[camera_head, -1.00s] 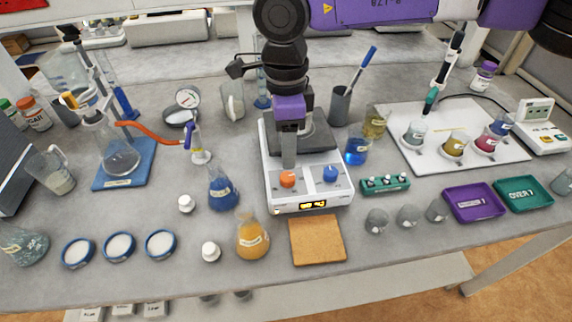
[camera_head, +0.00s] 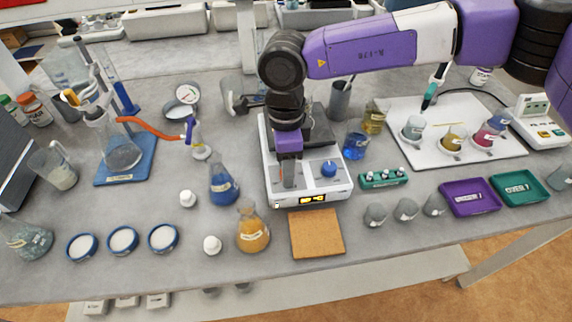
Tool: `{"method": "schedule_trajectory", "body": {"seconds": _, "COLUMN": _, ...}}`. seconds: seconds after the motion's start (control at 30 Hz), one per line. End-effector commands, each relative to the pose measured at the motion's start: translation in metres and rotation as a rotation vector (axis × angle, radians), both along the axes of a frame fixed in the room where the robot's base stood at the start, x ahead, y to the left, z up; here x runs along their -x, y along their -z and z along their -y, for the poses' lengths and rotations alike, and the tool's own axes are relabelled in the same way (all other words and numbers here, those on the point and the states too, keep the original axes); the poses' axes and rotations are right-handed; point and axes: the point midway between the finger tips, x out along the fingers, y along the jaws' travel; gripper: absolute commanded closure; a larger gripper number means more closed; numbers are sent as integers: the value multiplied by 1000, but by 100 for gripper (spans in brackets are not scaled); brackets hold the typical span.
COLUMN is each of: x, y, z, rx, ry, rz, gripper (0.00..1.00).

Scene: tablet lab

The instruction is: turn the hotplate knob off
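The hotplate (camera_head: 310,190) is a white box with a dark plate on top and a lit amber display on its front. A blue knob (camera_head: 329,169) sits on the right of its sloped front panel. The orange knob at the left of the panel is hidden behind my gripper (camera_head: 288,178) or inside its fingers. My gripper points down, with its fingertips at the orange knob's spot. The fingers show as one grey column, so I cannot tell whether they grip the knob.
A cork mat (camera_head: 317,233) lies in front of the hotplate. A blue flask (camera_head: 222,187) and an orange flask (camera_head: 252,232) stand to its left. A blue beaker (camera_head: 355,146) and a green rack (camera_head: 384,178) stand close on its right.

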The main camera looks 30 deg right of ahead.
Motion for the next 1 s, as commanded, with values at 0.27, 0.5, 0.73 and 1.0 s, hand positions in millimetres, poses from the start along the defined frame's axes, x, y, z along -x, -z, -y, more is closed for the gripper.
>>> {"method": "schedule_trajectory", "body": {"seconds": 0.27, "x": 0, "y": 0, "z": 0, "rx": 0, "ry": 0, "rz": 0, "gripper": 100}}
{"method": "schedule_trajectory", "body": {"seconds": 0.5, "x": 0, "y": 0, "z": 0, "rx": 0, "ry": -24, "rz": 0, "gripper": 100}}
{"method": "schedule_trajectory", "body": {"seconds": 0.73, "x": 0, "y": 2, "z": 0, "rx": 0, "ry": -133, "rz": -1, "gripper": 100}}
{"method": "schedule_trajectory", "body": {"seconds": 1.0, "x": 1, "y": 3, "z": -1, "rx": 0, "ry": -365, "rz": 0, "gripper": 100}}
